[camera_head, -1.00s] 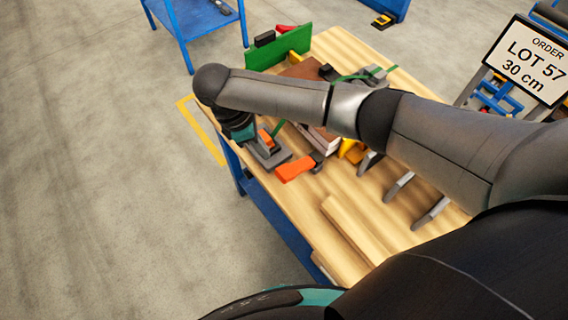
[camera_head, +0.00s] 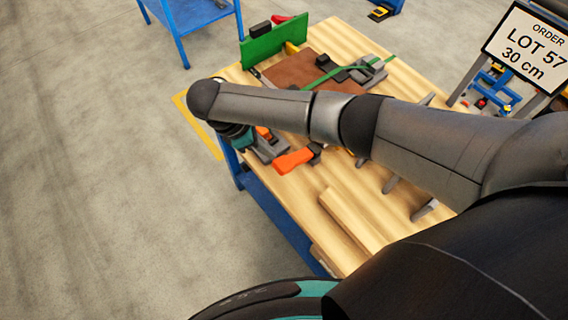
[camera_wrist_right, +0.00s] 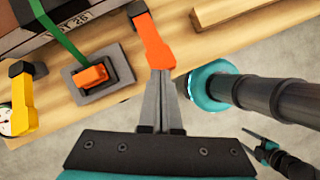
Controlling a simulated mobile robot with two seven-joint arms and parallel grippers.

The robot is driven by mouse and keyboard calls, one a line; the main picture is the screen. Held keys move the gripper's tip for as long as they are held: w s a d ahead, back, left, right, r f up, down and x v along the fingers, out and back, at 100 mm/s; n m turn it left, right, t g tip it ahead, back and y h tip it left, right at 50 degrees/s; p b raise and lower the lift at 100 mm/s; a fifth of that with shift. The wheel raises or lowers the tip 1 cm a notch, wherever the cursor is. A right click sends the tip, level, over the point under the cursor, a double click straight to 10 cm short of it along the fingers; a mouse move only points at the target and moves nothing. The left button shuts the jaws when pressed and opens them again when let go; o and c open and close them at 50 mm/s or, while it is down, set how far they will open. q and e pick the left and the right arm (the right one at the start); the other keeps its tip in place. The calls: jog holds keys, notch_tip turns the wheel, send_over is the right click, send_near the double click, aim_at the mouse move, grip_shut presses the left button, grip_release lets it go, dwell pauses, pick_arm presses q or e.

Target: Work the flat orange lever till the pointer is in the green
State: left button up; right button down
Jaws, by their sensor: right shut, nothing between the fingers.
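A flat orange lever (camera_head: 295,163) on a dark pivot lies near the table's near-left edge. In the wrist view this lever (camera_wrist_right: 153,42) runs from its pivot down to my fingertips. My right gripper (camera_wrist_right: 161,76) is shut and empty, its tips at the lever's free end; I cannot tell whether they touch. In the head view my right arm hides its fingers. A second, shorter orange piece (camera_wrist_right: 92,76) sits on a grey plate with a green strap. A yellow body with a white dial (camera_wrist_right: 14,120) is cut by the wrist view's left edge; its pointer cannot be read.
A brown panel (camera_head: 303,70) lies under the green strap, beside a green upright plate (camera_head: 276,41). A wooden block (camera_head: 347,217) lies right of the lever. Several grey bars stand along the table. Open floor lies to the left.

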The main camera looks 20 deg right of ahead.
aim_at(283, 163)
jog(key=shift+b+x, duration=1.75)
jog(key=shift+x, duration=0.65)
